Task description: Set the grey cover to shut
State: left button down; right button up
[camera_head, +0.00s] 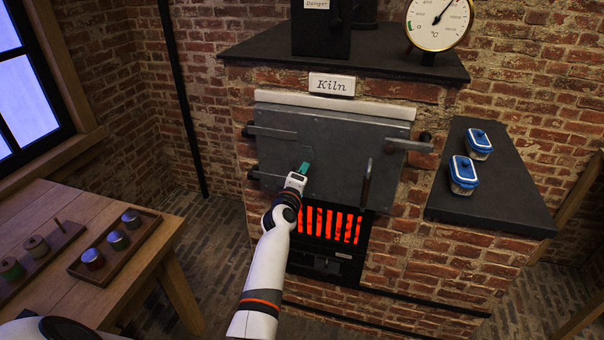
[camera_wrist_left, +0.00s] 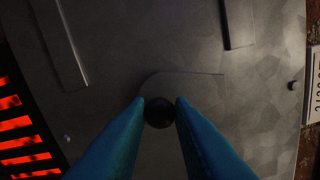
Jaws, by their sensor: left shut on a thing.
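The kiln's grey metal door (camera_head: 340,135) fills the front above the glowing grate. My left gripper (camera_head: 304,168) reaches the lower left of this door with its teal fingers. In the left wrist view, its fingers (camera_wrist_left: 159,112) are shut on a dark round knob (camera_wrist_left: 159,113). A thin curved edge (camera_wrist_left: 185,74) beside the knob looks like the outline of a grey cover lying flat against the door. The cover blends with the door, and the fingers hide part of it. I see no opening uncovered beside it. My right gripper is not in view.
A dark upright handle (camera_head: 367,183) stands out from the door to the right of my gripper. The glowing grate (camera_head: 328,224) is just below. A dark shelf (camera_head: 484,207) holds two blue-lidded containers. A wooden table (camera_head: 45,210) with trays of jars stands at left.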

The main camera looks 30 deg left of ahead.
pick_arm(q)
jog(key=c, duration=1.3)
grip_release()
jog(key=shift+o, duration=0.2)
jog(key=shift+s, duration=0.1)
jog(key=p+v, duration=0.5)
jog(key=v, duration=0.6)
jog(key=shift+s, duration=0.4)
jog(key=shift+f, duration=0.15)
